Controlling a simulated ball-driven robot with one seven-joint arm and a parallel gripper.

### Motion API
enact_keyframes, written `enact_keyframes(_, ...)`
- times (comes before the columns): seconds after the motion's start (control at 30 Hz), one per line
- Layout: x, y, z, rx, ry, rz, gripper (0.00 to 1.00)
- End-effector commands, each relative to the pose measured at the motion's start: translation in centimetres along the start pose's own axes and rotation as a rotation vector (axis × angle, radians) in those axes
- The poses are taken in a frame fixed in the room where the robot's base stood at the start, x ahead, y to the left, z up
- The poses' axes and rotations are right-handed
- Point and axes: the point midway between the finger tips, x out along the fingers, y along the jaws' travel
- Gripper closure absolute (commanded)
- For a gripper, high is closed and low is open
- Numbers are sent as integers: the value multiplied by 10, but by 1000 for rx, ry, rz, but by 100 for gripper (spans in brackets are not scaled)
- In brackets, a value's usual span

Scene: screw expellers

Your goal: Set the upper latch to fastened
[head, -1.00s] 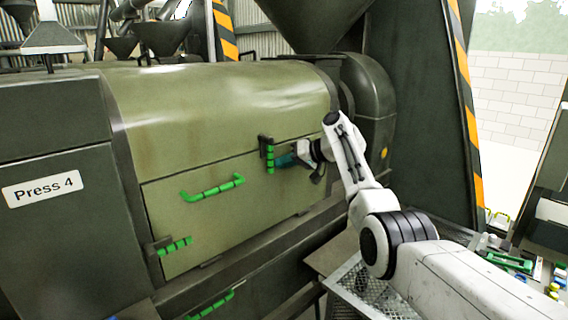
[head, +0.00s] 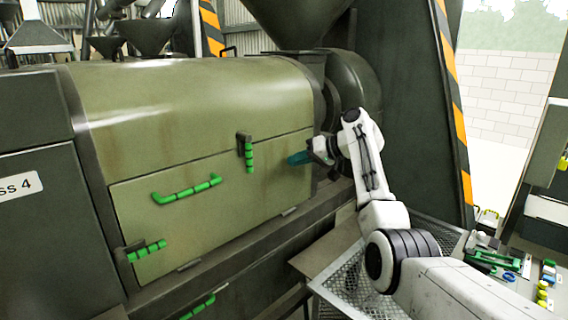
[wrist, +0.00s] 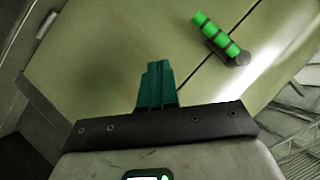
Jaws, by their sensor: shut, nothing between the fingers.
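The upper latch (head: 248,153) has a green ribbed handle on a dark mount, at the seam between the curved olive cover and the front panel. In the head view its handle hangs straight down. It also shows in the wrist view (wrist: 218,38), upper right, with its handle crossing the seam line. My gripper (head: 291,158), with teal fingers, is to the right of the latch and apart from it. In the wrist view the shut fingers (wrist: 157,70) hold nothing and point at the bare olive panel.
A lower latch (head: 146,251) with a nearly sideways green handle is at the panel's lower left. A green bar handle (head: 186,190) sits mid-panel. A mesh tray (head: 345,285) and a work surface with small parts (head: 500,258) lie to the right.

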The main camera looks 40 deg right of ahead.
Motion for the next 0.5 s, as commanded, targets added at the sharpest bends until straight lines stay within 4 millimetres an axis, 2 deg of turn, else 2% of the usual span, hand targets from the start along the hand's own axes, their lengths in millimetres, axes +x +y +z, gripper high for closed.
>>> enact_keyframes(0.2, -24, 13, 5, 1, 1, 1, 100)
enact_keyframes(0.5, -31, 15, 6, 1, 0, 0, 100)
